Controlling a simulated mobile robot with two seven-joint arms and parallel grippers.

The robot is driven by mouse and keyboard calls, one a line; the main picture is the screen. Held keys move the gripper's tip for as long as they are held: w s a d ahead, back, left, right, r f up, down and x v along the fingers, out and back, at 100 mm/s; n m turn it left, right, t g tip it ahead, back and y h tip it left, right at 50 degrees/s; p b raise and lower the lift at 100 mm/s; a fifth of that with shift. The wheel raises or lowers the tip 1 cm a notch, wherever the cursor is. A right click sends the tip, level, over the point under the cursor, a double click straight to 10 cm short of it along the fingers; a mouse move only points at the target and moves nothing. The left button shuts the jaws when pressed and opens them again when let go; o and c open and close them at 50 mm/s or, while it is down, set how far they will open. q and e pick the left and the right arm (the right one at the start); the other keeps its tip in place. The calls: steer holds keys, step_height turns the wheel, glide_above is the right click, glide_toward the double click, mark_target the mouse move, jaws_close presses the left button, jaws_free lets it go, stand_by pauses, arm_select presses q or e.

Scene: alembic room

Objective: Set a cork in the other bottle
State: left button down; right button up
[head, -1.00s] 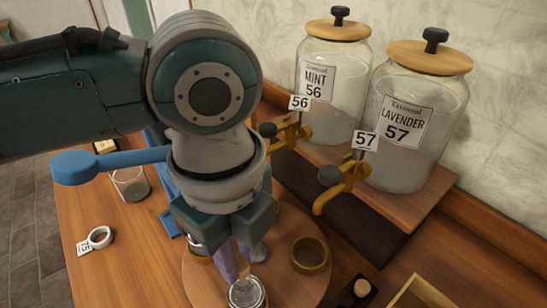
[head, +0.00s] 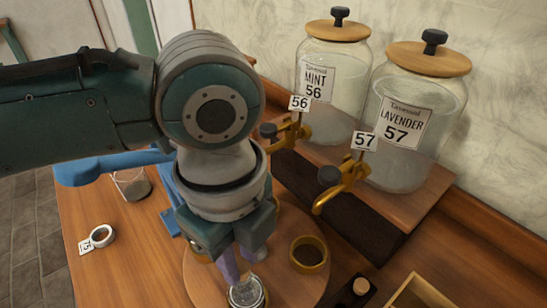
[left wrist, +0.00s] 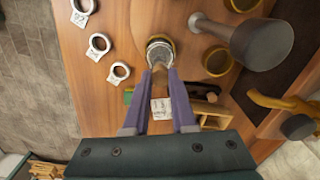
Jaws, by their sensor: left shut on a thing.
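My left gripper (head: 240,272) is above the round wooden turntable (head: 207,288), its purple fingers pointing down. It is shut on a small brown thing, apparently a cork (left wrist: 160,77), between the fingertips in the left wrist view. A clear glass bottle (head: 246,295) stands in a gold ring just below the fingertips; it also shows in the left wrist view (left wrist: 160,48). I cannot tell whether the cork touches its mouth. Another cork (head: 361,286) shows on a dark block at the lower right. My right gripper is not in view.
An empty gold ring (head: 309,254) sits on the turntable. Jars marked MINT 56 (head: 330,95) and LAVENDER 57 (head: 405,130) stand on a shelf, with brass taps (head: 343,182) jutting out. An open wooden box (head: 420,292) is at lower right.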

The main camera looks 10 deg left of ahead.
mark_target(241, 266)
arm_select(q)
steer(key=shift+f, duration=0.6)
stand_by(1.0)
steer(key=shift+c, duration=1.3)
jaws_free()
steer(key=shift+r, duration=0.15)
step_height(241, 266, up, 7)
steer(key=p, duration=0.8)
